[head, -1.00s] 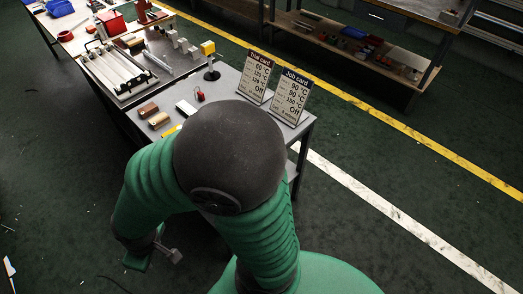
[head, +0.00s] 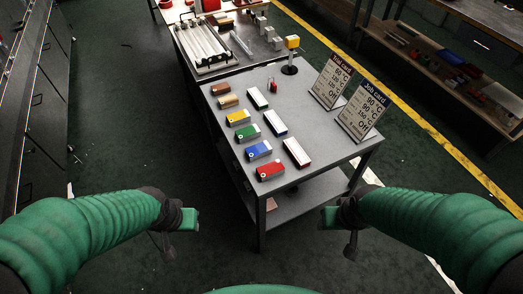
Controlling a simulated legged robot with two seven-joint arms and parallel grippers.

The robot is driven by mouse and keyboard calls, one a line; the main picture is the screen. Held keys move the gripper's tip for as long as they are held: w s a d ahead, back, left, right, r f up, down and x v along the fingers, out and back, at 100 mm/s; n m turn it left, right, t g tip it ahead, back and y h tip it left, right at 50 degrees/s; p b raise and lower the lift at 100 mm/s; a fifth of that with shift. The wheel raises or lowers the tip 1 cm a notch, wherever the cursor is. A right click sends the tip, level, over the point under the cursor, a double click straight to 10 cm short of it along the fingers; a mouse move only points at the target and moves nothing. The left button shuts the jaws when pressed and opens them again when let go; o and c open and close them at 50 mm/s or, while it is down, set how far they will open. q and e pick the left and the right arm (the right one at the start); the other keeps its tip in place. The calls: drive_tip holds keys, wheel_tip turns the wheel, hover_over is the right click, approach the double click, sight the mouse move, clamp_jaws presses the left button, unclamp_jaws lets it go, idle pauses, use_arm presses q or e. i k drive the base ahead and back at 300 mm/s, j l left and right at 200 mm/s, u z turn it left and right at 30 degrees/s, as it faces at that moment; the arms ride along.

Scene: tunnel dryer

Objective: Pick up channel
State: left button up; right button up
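I cannot tell for certain which piece is the channel. A thin grey strip (head: 241,44) lies on the far table beside a tray of long pale bars (head: 203,46). On the near grey table lie rows of small blocks: brown (head: 219,89), tan (head: 228,101), yellow (head: 238,117), green (head: 248,132), blue (head: 258,150) and red (head: 271,170), plus several white-topped ones (head: 274,123). My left gripper (head: 167,247) hangs left of the near table, apart from it. My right gripper (head: 350,247) hangs at its front right. Both are small and dark; their fingers are unclear.
A trial card (head: 331,80) and a job card (head: 362,110) stand on the table's right side. Dark cabinets (head: 30,90) line the left. Floor between is clear.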

sight(259, 150)
drive_tip(key=k, duration=0.45)
drive_tip(key=l+u, duration=0.1)
drive_tip(key=u, duration=1.65)
drive_tip(key=i+l, duration=0.1)
drive_tip(key=l, duration=0.65)
drive_tip(key=i+l+u, duration=0.1)
drive_tip(key=l, duration=0.6)
drive_tip(key=i+l, duration=0.15)
drive_tip(key=l, duration=0.6)
